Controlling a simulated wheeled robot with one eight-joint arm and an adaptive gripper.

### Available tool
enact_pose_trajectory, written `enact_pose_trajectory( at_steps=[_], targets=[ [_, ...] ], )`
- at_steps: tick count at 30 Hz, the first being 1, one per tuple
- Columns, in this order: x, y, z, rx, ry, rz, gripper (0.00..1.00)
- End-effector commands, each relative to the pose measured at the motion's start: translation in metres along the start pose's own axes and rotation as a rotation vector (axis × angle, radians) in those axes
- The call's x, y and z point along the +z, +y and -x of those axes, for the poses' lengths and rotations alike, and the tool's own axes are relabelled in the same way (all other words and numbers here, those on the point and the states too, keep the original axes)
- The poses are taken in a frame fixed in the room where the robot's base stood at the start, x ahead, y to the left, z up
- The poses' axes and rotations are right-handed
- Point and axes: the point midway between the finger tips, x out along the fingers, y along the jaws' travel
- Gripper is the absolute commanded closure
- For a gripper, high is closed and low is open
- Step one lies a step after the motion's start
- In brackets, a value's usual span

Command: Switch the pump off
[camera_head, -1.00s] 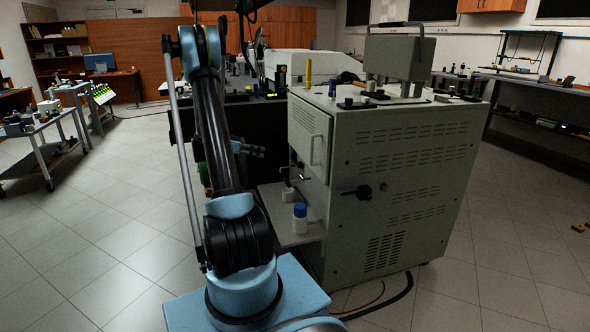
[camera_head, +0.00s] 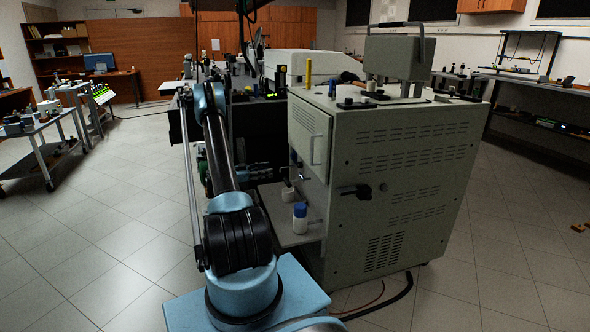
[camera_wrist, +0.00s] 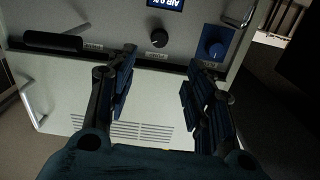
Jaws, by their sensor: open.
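In the wrist view my gripper (camera_wrist: 157,88) is open, its two dark fingers apart with nothing between them. Beyond the fingertips is a grey control panel (camera_wrist: 115,35). A black round knob (camera_wrist: 158,37) stands near the middle of the panel. A blue knob (camera_wrist: 216,50) is at its right, above the right finger. A blue display (camera_wrist: 165,4) with white lettering is cut by the top edge. In the head view my gripper cannot be made out.
In the head view a grey cabinet (camera_head: 410,175) with a black side lever (camera_head: 358,192) stands right of my arm. A blue-capped bottle (camera_head: 300,217) stands on its low shelf.

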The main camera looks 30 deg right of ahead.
Motion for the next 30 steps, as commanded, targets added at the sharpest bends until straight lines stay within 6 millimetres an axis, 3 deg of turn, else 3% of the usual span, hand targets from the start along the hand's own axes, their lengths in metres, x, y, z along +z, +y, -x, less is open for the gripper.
enact_pose_trajectory(
  at_steps=[21, 30],
  targets=[
    [0.0, 0.0, -0.124, 0.001, -0.001, 0.001, 0.52],
    [0.0, 0.0, -0.156, 0.001, -0.001, 0.001, 0.52]
  ],
)
